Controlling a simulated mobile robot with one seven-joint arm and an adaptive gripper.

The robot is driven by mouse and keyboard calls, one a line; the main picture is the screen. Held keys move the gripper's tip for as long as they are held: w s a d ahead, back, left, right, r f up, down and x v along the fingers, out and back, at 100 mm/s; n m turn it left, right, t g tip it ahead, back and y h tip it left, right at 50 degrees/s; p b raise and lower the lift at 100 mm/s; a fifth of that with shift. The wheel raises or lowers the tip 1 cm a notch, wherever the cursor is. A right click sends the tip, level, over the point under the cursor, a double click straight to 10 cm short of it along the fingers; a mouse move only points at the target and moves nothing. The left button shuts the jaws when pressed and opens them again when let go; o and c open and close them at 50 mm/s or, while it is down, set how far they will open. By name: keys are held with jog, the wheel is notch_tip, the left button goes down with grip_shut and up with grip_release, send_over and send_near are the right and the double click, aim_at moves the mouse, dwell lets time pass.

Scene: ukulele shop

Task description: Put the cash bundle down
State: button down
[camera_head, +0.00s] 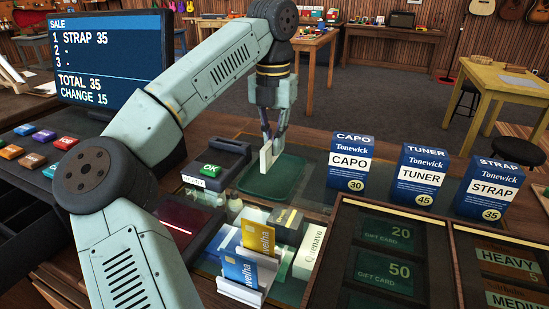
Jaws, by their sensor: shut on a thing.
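My gripper (273,142) points down over the counter and is shut on a thin pale slab, which I take to be the cash bundle (266,160). The bundle is held upright on edge. It is above or at the left part of a dark green tray (285,181); I cannot tell whether its lower edge touches the tray. The fingers cover part of the bundle's upper right side.
A card terminal with a green OK key (210,170) stands left of the tray. Card holders (243,290) are in front. Capo (349,162), tuner (418,178) and strap (489,188) boxes stand right. A sale screen (108,60) reads total 35, change 15.

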aim_at(274, 157)
jog(key=shift+f+p, duration=0.4)
jog(key=shift+f, duration=1.85)
jog(key=shift+f, duration=0.15)
jog(key=c, duration=1.7)
grip_release()
notch_tip(274, 157, up, 12)
jog(key=shift+r+b, duration=0.2)
jog(key=shift+b, duration=0.2)
